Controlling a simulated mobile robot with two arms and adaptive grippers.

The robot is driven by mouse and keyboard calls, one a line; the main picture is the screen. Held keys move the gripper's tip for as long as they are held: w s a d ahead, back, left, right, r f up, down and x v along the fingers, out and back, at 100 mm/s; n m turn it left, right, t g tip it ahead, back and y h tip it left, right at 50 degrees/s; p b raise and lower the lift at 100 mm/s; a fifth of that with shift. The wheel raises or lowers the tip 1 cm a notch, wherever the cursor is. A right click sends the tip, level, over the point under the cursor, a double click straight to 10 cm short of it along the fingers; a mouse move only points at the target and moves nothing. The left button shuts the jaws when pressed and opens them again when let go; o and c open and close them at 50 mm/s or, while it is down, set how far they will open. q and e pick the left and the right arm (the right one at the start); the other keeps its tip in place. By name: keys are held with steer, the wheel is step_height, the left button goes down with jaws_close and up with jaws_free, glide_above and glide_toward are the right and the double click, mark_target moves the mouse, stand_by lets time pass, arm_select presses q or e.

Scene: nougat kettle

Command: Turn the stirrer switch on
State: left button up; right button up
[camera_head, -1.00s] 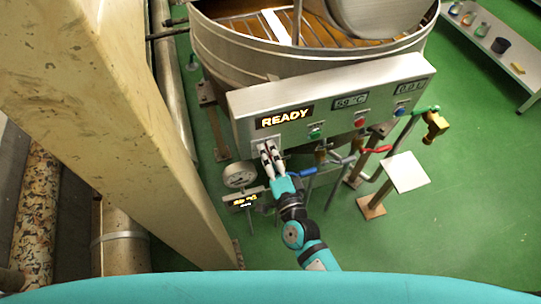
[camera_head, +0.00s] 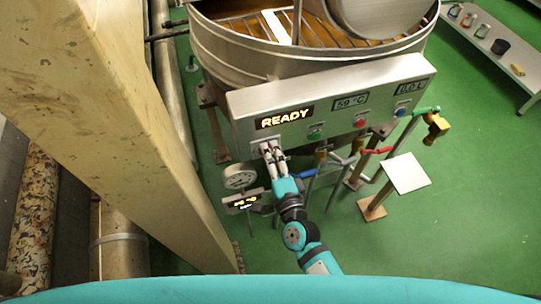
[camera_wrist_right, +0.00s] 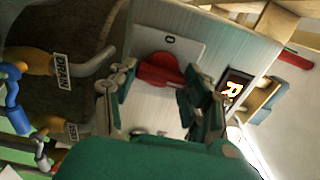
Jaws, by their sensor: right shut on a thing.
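The red stirrer switch (camera_wrist_right: 157,70) sits on a pale plate (camera_wrist_right: 185,47) with a "0" mark, seen in the right wrist view. The fingers of my right gripper (camera_wrist_right: 158,92) are on either side of the red knob and shut on it. In the head view my right gripper (camera_head: 271,151) is at the lower left of the grey control panel (camera_head: 335,92), and its fingers hide the switch there. The display (camera_head: 285,117) above it reads "READY". My left gripper is not in view.
A large kettle (camera_head: 250,52) stands behind the panel. Green (camera_head: 315,134), red (camera_head: 360,122) and blue (camera_head: 401,113) buttons are on the panel. A round gauge (camera_head: 239,176) is left of my gripper. Valves and pipes stand to its right. A thick beige column (camera_head: 130,130) fills the left.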

steer(key=o, duration=1.2)
steer(key=shift+c, duration=0.2)
steer(key=v, duration=1.2)
steer(key=s+d+f+n+g+h, duration=0.1)
steer(key=s+d+f+n+g, duration=0.15)
steer(key=f, duration=0.65)
steer(key=s+d+f+n+g, duration=0.2)
steer(key=f+n+g, duration=0.15)
steer(key=f, duration=0.65)
steer(key=s+d+f+n+g+h, duration=0.15)
steer(key=f+n, duration=0.25)
steer(key=f, duration=0.5)
steer(key=s+d+f+n+g+h, duration=0.1)
steer(key=s+d+f+n+g, duration=0.1)
steer(key=s, duration=0.5)
steer(key=s+d+f+n+g+h, duration=0.1)
steer(key=s+d+f+n+g, duration=0.1)
steer(key=s+d+f, duration=0.5)
steer(key=s+d+f+n+g+h, duration=0.1)
steer(key=s+d+f+n+g, duration=0.2)
steer(key=s+f, duration=0.5)
steer(key=shift+s+d+g, duration=0.3)
steer(key=shift+d+g, duration=0.5)
steer(key=shift+g, duration=0.05)
